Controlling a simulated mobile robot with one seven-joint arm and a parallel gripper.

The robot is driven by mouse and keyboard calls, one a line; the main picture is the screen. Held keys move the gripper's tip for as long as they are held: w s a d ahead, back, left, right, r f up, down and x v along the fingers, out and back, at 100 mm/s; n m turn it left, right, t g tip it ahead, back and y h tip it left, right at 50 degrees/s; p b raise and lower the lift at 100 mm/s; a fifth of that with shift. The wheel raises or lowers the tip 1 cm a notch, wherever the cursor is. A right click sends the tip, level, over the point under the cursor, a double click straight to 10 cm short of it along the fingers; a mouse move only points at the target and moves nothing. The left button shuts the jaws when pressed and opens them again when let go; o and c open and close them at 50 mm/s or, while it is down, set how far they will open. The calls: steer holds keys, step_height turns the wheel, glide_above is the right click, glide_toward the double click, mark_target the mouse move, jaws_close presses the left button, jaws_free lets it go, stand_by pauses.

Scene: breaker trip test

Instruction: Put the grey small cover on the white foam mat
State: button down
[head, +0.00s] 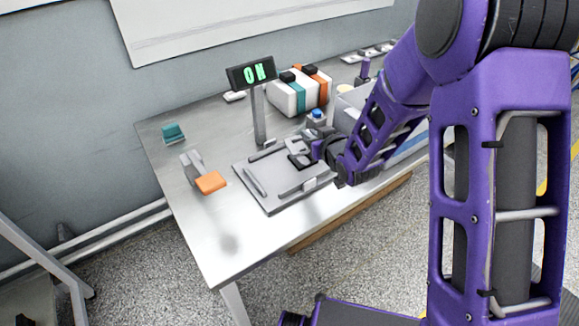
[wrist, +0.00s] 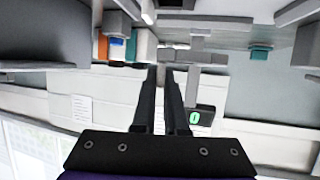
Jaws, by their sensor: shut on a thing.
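My gripper (head: 316,153) is low over the right part of a grey fixture plate (head: 262,200). Its two dark fingers (wrist: 160,70) are nearly together and shut on a small grey piece, which looks like the grey small cover (head: 296,146). The fingers and wrist hide much of it, and I cannot tell whether it still touches the fixture. A black part (head: 299,161) is just below it. I cannot make out the white foam mat for certain in either view.
A white case with teal and orange bands (head: 290,97) is at the back. The table's front left is clear.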

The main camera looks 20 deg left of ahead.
steer(key=s+a+r+n+g+y, duration=0.2)
steer(key=a+n, duration=0.1)
steer(key=a, duration=0.6)
steer(key=f, duration=0.3)
steer(key=f+b, duration=0.1)
steer(key=f, duration=0.1)
steer(key=shift+s+a+f, duration=0.2)
steer(key=shift+s+a, duration=0.05)
steer(key=shift+f, duration=2.15)
steer(key=shift+f+b, duration=0.15)
steer(key=shift+b, duration=0.15)
steer(key=c, duration=1)
jaws_free()
steer(key=shift+o, duration=0.2)
